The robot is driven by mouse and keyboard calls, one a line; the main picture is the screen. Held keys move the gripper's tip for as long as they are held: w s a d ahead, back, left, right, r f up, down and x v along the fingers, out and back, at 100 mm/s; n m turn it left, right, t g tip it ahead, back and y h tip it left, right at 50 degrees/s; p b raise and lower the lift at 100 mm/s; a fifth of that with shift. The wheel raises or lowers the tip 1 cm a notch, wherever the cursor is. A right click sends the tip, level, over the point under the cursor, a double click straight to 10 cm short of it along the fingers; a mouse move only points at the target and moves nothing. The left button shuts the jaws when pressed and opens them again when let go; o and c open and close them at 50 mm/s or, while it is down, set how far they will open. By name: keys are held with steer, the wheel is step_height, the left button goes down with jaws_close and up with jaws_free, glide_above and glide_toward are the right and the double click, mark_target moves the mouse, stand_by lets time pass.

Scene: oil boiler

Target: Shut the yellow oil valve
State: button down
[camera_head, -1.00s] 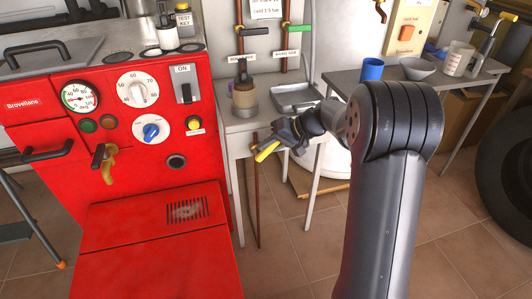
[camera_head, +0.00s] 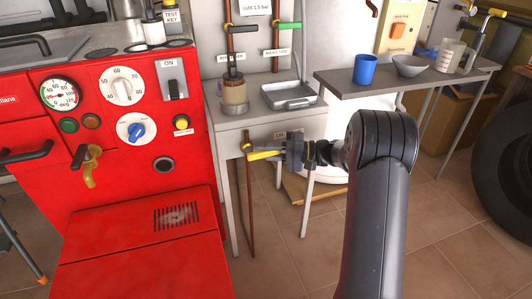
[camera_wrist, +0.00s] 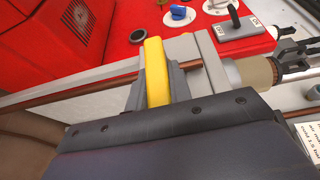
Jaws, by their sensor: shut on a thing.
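The yellow oil valve lever (camera_head: 264,156) sits on the copper pipe (camera_head: 249,200) below the small table, to the right of the red boiler. It lies roughly level in the head view, pointing right from the pipe. My gripper (camera_head: 287,153) is shut on the lever's right end. In the wrist view the yellow lever (camera_wrist: 157,72) runs between the grey fingers of my gripper (camera_wrist: 155,88). The gripper hides the lever's far end.
The red boiler (camera_head: 130,240) stands close on the left. The small table (camera_head: 240,122) with a jar (camera_head: 234,98) and a metal tray (camera_head: 290,95) is just above my gripper. A grey side table (camera_head: 400,78) stands right. Tiled floor lies open below.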

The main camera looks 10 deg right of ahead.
steer(key=shift+f+y, duration=0.2)
steer(key=shift+y, duration=0.1)
steer(key=c, duration=1.3)
jaws_free()
steer(key=d+p, duration=0.1)
steer(key=d, duration=0.2)
steer(key=s+d+p, duration=0.1)
steer(key=d, duration=0.3)
steer(key=s+d, duration=0.1)
steer(key=d, duration=0.2)
steer(key=shift+d+p, duration=0.3)
steer(key=shift+p, duration=0.1)
